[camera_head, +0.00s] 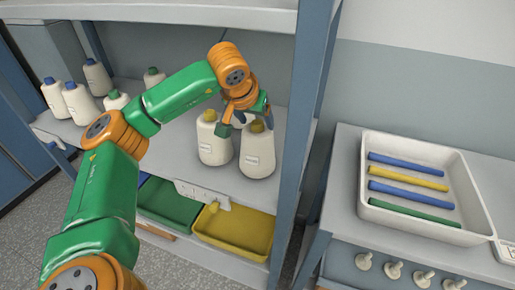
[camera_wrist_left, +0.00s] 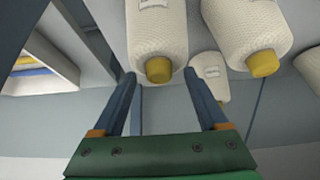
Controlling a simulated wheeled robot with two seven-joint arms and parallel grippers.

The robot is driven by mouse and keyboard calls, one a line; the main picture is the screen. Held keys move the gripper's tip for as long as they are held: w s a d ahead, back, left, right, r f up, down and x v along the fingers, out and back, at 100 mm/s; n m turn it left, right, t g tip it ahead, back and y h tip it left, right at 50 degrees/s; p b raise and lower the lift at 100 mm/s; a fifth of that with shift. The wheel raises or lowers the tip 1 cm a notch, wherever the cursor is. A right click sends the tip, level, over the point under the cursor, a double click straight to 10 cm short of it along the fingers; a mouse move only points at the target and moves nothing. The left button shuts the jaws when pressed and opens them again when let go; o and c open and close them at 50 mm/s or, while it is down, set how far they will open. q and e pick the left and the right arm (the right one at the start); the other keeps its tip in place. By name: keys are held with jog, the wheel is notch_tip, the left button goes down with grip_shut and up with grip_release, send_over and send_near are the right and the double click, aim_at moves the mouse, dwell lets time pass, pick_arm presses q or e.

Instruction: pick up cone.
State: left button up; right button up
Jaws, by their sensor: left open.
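White yarn cones with yellow tips stand on the shelf. The right front cone (camera_head: 258,155) is below my left gripper (camera_head: 247,121); the left front cone (camera_head: 213,148) stands close beside it. In the left wrist view, my left gripper (camera_wrist_left: 159,76) is open and empty. Its two fingers lie on either side of the yellow tip of the nearest cone (camera_wrist_left: 157,35). Another yellow-tipped cone (camera_wrist_left: 245,28) is to the right, and a smaller-looking one (camera_wrist_left: 209,76) shows partly behind the right finger. I cannot tell whether the fingers touch the cone. My right gripper is not in view.
Several blue- and green-tipped cones (camera_head: 80,104) stand on the shelf at left. The blue shelf post (camera_head: 298,110) rises right of the front cones. Green (camera_head: 168,205) and yellow (camera_head: 236,232) bins sit below. A white tray (camera_head: 415,222) of coloured rods lies on the right bench.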

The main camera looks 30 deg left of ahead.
pick_arm(q)
grip_shut()
jog(key=shift+r, duration=0.1)
dwell(1.2)
